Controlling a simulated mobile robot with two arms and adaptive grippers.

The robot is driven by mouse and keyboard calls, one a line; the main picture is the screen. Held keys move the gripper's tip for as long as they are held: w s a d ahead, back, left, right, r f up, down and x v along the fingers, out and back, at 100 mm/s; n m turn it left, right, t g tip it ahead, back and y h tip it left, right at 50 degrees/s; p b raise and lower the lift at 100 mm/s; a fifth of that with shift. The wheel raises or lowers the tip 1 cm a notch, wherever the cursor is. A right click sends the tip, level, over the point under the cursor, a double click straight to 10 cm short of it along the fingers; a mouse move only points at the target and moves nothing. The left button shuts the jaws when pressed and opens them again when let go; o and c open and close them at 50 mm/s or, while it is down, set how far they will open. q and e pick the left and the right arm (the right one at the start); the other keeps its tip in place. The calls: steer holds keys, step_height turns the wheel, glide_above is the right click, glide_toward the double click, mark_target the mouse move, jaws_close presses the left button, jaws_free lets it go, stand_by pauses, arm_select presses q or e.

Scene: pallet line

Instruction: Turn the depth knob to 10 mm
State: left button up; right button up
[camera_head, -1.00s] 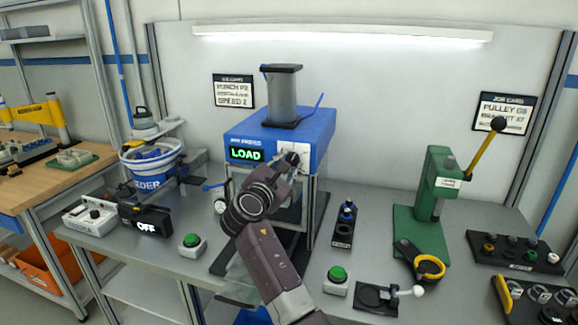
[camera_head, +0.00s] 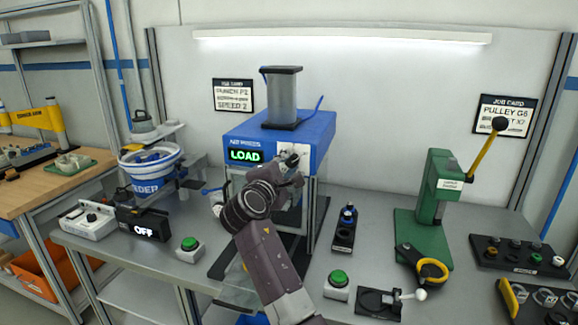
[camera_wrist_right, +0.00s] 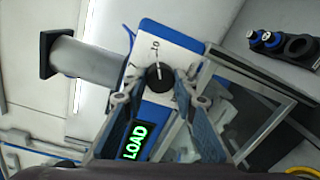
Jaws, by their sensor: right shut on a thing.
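The depth knob (camera_wrist_right: 158,72) is a small black knob with a white pointer line, on a white plate on the blue press (camera_head: 283,131). The press display reads LOAD. In the right wrist view the knob sits between the fingertips of my right gripper (camera_wrist_right: 160,82), which is shut on it. In the head view the right gripper (camera_head: 293,166) reaches the press's front right corner and partly hides the plate. The scale marks around the knob are too small to read surely. My left gripper is not in view.
A feeder bowl (camera_head: 150,160) and a box reading OFF (camera_head: 143,225) stand left. Green buttons (camera_head: 190,244) (camera_head: 338,278) flank my arm in front. A green lever press (camera_head: 436,190) stands right. A dark holder with blue-topped parts (camera_head: 345,230) is right of the blue press.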

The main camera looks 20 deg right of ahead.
steer(key=shift+r, duration=0.15)
steer(key=o, duration=1.2)
steer(key=shift+w, duration=0.1)
steer(key=shift+c, duration=0.2)
